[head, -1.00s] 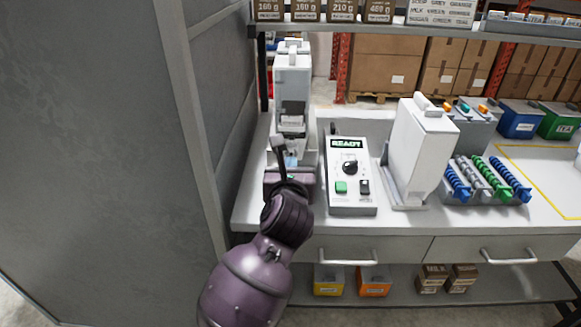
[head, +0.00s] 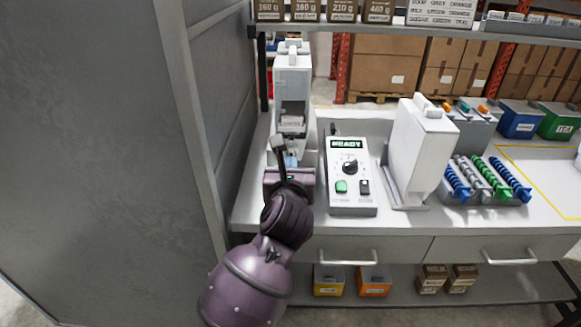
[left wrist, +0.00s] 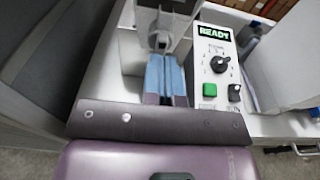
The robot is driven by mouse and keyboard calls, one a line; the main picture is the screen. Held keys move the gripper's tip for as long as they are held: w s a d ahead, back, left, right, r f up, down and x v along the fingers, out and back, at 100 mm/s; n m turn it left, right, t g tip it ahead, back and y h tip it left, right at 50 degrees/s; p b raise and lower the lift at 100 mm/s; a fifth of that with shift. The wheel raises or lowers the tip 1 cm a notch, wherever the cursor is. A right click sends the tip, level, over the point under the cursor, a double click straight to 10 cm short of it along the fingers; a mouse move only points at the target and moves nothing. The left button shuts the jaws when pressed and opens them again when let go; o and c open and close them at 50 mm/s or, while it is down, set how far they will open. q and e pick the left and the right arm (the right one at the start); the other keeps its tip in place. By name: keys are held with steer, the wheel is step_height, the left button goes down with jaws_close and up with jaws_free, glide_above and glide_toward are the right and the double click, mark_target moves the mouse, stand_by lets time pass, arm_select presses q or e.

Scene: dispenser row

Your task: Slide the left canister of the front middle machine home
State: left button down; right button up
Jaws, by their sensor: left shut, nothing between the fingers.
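The left canister (head: 292,88) is a tall white container with a handle on top, standing upright left of the control box. A grey spout part with a pale tray shows on its front. My left gripper (head: 291,160) is in front of its lower part. In the left wrist view the blue fingers of the gripper (left wrist: 165,66) are together with nothing between them, pointing at the grey front part (left wrist: 162,28). I cannot tell whether they touch it. The control box (head: 350,172) reads READY and also shows in the left wrist view (left wrist: 212,72). My right gripper is not in view.
A second white canister (head: 422,150) stands right of the control box. Several coloured coils (head: 487,180) and bins (head: 521,120) are farther right. A grey wall panel (head: 215,110) stands close on the left. A shelf (head: 400,28) crosses above the counter.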

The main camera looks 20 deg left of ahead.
mark_target(291, 153)
arm_select(q)
steer(key=shift+w, duration=0.15)
stand_by(0.4)
steer(key=shift+r+x, duration=0.15)
steer(key=shift+x, duration=1.1)
steer(key=shift+r+x, duration=0.1)
steer(key=shift+x, duration=1.2)
